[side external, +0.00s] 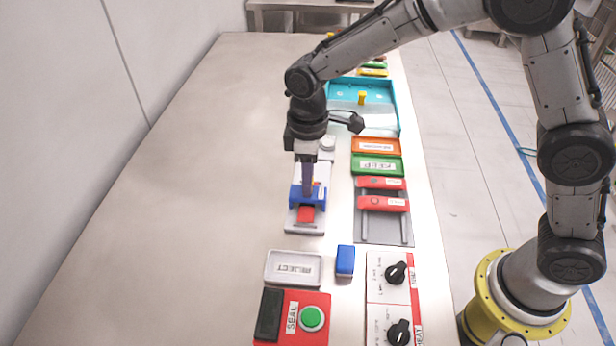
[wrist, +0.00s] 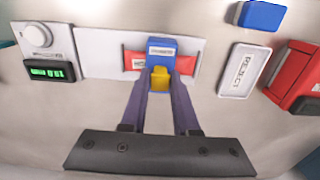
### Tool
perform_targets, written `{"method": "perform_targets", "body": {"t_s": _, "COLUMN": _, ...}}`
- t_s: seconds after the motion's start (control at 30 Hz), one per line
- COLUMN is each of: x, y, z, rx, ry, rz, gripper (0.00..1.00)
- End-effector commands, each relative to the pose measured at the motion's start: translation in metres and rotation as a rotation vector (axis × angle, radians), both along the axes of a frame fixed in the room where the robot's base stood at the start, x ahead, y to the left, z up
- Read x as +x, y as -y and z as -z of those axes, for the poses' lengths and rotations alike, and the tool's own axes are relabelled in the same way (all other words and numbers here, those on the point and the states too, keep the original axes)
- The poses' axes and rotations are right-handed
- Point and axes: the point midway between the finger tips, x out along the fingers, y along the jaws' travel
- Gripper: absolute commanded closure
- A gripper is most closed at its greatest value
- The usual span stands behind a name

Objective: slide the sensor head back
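The sensor head, a blue block (side external: 308,195) with a white label, sits across the white track (side external: 291,220) in the side view. The head also shows in the wrist view (wrist: 163,47), with a yellow tab (wrist: 160,77) on its near side. My gripper (side external: 307,190) points down onto the head. In the wrist view my gripper (wrist: 160,82) has its purple fingers snug on both sides of the yellow tab, shut on it. A red block (wrist: 185,65) lies under the head and sticks out at both sides. The fingertips' exact contact is partly hidden in the side view.
A grey REJECT tray (side external: 292,267), a small blue block (side external: 345,260) and a red panel with a green SEAL button (side external: 311,318) stand at the front. Two black knobs (side external: 396,273) and red slides (side external: 382,204) line the right. The table's left side is clear.

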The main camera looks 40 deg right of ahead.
Motion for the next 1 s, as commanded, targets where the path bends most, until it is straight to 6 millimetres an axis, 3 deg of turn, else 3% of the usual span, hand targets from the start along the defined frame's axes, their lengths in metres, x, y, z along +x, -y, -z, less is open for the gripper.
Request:
{"method": "perform_targets", "body": {"t_s": 0.03, "x": 0.0, "y": 0.0, "z": -0.0002, "rx": 0.0, "ry": 0.0, "rz": 0.0, "gripper": 0.82}}
{"method": "perform_targets", "body": {"t_s": 0.13, "x": 0.0001, "y": -0.0001, "z": -0.0002, "rx": 0.0, "ry": 0.0, "rz": 0.0, "gripper": 1.0}}
{"method": "perform_targets", "body": {"t_s": 1.0, "x": 0.0001, "y": -0.0001, "z": -0.0008, "rx": 0.001, "ry": 0.001, "rz": 0.0, "gripper": 1.0}}
